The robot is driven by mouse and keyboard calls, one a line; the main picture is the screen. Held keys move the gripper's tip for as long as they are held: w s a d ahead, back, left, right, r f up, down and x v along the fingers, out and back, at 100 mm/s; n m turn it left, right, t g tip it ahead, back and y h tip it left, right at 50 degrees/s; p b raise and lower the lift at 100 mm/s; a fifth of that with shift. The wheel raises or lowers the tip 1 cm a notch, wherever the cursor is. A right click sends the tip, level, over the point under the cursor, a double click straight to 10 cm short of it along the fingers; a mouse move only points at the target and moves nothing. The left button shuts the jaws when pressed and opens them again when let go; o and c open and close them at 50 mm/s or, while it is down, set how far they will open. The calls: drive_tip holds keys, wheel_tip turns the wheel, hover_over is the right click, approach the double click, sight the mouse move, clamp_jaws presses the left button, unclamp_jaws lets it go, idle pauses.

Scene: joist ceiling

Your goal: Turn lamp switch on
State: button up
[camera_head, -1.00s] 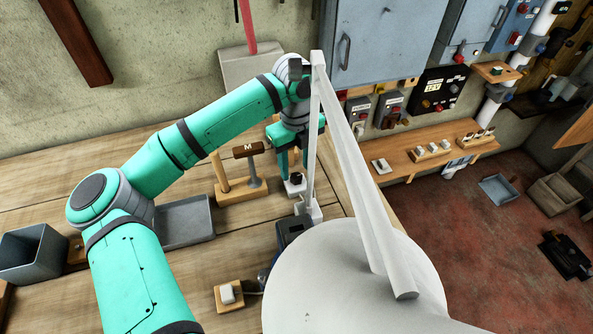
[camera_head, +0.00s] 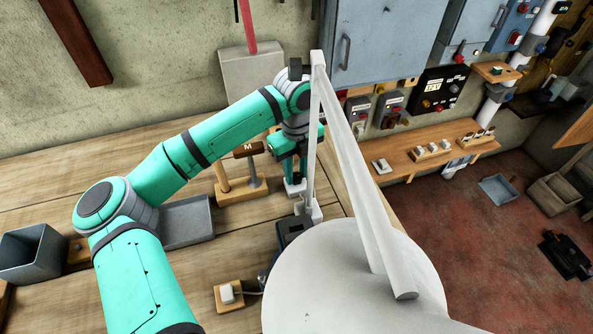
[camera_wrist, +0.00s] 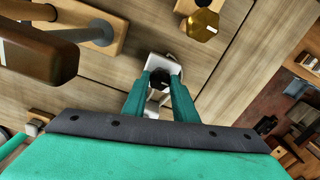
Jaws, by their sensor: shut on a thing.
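The white lamp fills the lower middle of the head view, with its round shade (camera_head: 345,285) in front and its thin post behind. In the wrist view a black knob (camera_wrist: 160,77) sits on a small white base (camera_wrist: 154,62). My gripper (camera_wrist: 159,88) has its two teal fingers closed around the knob, one on each side. In the head view my gripper (camera_head: 295,178) is low over the table beside the lamp post, and its fingers hide the knob. The white base (camera_head: 296,190) shows below them. I cannot tell whether the knob is the lamp's switch.
A white switch on a wooden block (camera_head: 229,293) has a cable running towards the lamp. A hammer-like tool on a wooden stand (camera_head: 248,152) is left of my gripper. A brass knob (camera_wrist: 203,24) is close by in the wrist view. A grey tray (camera_head: 187,222) lies further left.

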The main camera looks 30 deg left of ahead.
sight(296, 176)
drive_tip(key=shift+m, duration=0.3)
drive_tip(key=m, duration=0.6)
drive_tip(key=shift+a, duration=0.1)
drive_tip(key=m, duration=0.7)
drive_tip(key=shift+m, duration=0.3)
drive_tip(key=o, duration=1)
drive_tip(key=shift+o, duration=0.2)
wheel_tip(296, 176, up, 11)
drive_tip(key=shift+f, duration=0.1)
